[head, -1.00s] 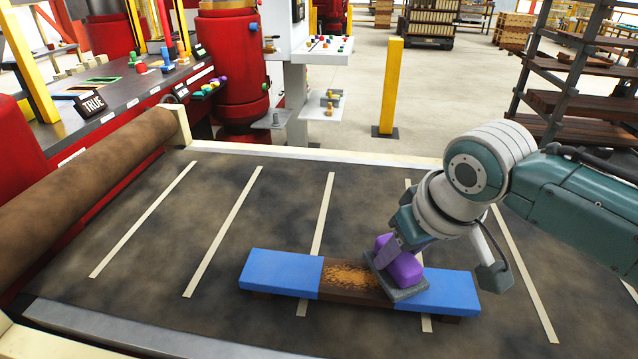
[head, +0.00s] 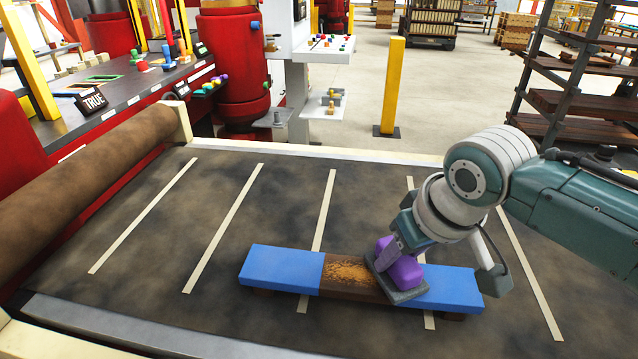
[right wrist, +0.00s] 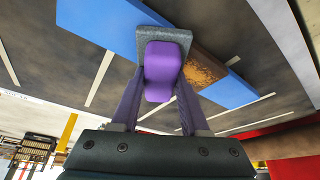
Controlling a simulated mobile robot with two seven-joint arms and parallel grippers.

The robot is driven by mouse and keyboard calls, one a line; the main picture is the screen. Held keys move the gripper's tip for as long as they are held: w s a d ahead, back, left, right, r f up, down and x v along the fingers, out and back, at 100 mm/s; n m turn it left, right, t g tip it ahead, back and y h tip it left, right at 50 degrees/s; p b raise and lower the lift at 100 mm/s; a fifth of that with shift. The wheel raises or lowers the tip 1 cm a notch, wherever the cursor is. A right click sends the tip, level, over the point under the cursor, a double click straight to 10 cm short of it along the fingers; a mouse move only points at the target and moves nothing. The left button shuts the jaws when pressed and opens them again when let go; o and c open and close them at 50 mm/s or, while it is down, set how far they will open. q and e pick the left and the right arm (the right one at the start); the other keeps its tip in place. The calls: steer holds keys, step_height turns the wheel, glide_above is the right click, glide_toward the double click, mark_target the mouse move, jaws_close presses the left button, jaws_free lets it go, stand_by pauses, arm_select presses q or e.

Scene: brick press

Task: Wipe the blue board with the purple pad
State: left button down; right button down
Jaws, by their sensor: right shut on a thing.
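The blue board (head: 283,267) lies on the dark conveyor belt, with a brown middle section that carries orange-brown crumbs (head: 348,270). The purple pad (head: 403,271) has a purple grip block on a grey base. My right gripper (head: 396,258) is shut on the purple block. The grey base rests on or just above the board, at the right edge of the brown section; I cannot tell if it touches. In the right wrist view the purple pad (right wrist: 162,70) sits between both fingers, and the blue board (right wrist: 105,22) runs behind it. My left gripper is out of view.
The belt (head: 150,290) has several pale cross stripes and is otherwise clear around the board. A brown roller (head: 90,200) lies at the left. A pale rail (head: 310,154) edges the far side. A yellow post (head: 391,85) and a dark rack (head: 560,100) stand beyond.

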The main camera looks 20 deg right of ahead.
steer(key=shift+f, duration=0.3)
